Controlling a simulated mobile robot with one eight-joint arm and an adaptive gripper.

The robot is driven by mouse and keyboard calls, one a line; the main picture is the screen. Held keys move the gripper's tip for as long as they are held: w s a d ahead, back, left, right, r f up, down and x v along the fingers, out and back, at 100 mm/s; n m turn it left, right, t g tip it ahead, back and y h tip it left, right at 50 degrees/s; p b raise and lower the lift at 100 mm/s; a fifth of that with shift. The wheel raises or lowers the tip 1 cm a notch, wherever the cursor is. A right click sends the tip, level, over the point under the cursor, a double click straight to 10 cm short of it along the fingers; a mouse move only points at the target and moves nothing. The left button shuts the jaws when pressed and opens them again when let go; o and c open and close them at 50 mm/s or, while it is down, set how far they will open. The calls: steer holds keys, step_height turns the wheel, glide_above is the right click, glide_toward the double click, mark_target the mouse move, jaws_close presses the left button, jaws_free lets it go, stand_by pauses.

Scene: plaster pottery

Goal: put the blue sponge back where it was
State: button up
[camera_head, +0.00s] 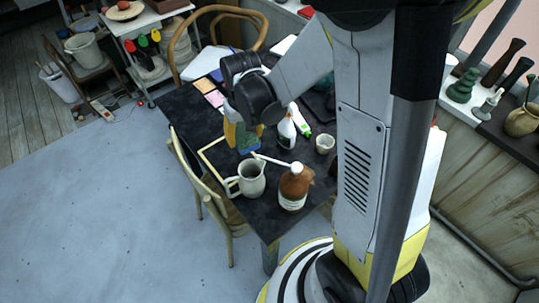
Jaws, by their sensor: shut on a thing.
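My gripper (243,135) hangs over the dark table, coming from the arm at the upper middle, with its yellow fingers pointing down. It is shut on the blue sponge (247,143), a small blue block partly hidden by the fingers. The sponge is low over the table or touching it; I cannot tell which.
A white pitcher (250,181) and a brown pump bottle (293,188) stand near the table's front corner. A white bottle (286,133) stands right of the sponge, with a small cup (325,144) beyond it. A wooden chair (214,193) is at the left edge.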

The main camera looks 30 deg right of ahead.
step_height(320, 180, down, 8)
steer(key=b, duration=0.7)
step_height(320, 180, up, 11)
steer(key=m+h+p, duration=0.1)
steer(key=m+p, duration=0.5)
steer(key=m, duration=0.5)
glide_above(270, 154)
steer(key=shift+g, duration=0.3)
steer(key=f+b, duration=0.4)
steer(key=f, duration=0.4)
steer(key=f+b, duration=0.3)
steer(key=f, duration=0.5)
steer(key=f+b, duration=0.4)
steer(key=f, duration=0.4)
steer(key=shift+s+a+f+b, duration=0.15)
steer(key=shift+a+f+b, duration=0.1)
steer(key=shift+b, duration=0.05)
steer(key=shift+r, duration=0.1)
steer(key=o, duration=0.9)
steer(key=shift+f, duration=0.2)
steer(key=o, duration=0.5)
steer(key=shift+c, duration=0.2)
